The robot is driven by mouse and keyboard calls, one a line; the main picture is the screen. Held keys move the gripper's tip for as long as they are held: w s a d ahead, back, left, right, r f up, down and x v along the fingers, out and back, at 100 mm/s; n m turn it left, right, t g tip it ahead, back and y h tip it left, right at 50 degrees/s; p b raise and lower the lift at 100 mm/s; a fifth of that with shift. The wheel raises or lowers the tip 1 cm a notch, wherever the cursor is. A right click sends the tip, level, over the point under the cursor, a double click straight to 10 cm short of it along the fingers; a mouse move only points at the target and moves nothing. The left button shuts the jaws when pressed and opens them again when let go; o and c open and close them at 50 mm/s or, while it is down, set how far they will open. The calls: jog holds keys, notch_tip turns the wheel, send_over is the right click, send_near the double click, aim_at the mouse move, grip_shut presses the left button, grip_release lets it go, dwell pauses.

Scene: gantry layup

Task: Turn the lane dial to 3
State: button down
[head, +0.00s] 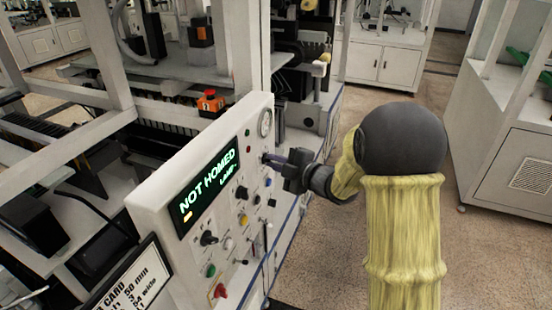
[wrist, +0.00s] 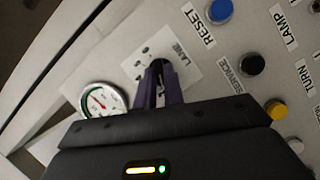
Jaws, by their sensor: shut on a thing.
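The number the dial points to cannot be read. In the head view my gripper (head: 274,160) is against the upper right part of the white control panel (head: 150,205), and it covers the dial there.
A round gauge (wrist: 103,100) is beside the dial. A blue RESET button (wrist: 220,11), a black SERVICE knob (wrist: 251,64) and a yellow button (wrist: 277,109) are close by. The panel's screen (head: 208,186) reads NOT HOMED. Open floor (head: 330,240) is right of the panel.

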jog(key=shift+w+d+r+m+g+p, duration=0.15)
jog(key=shift+m+g+p, duration=0.75)
jog(key=shift+p, duration=1.15)
jog(key=shift+w+a+r+m+g+p, duration=0.1)
jog(key=shift+m+g+p, duration=0.25)
jog(key=shift+m+p, duration=1.35)
jog(key=shift+w+d+r+m+g+p, duration=0.15)
jog(key=shift+m+g+p, duration=0.6)
jog(key=shift+p, duration=1.65)
jog(key=shift+s+a, duration=0.1)
jog(key=shift+f, duration=0.1)
jog(key=c, duration=1.5)
grip_release()
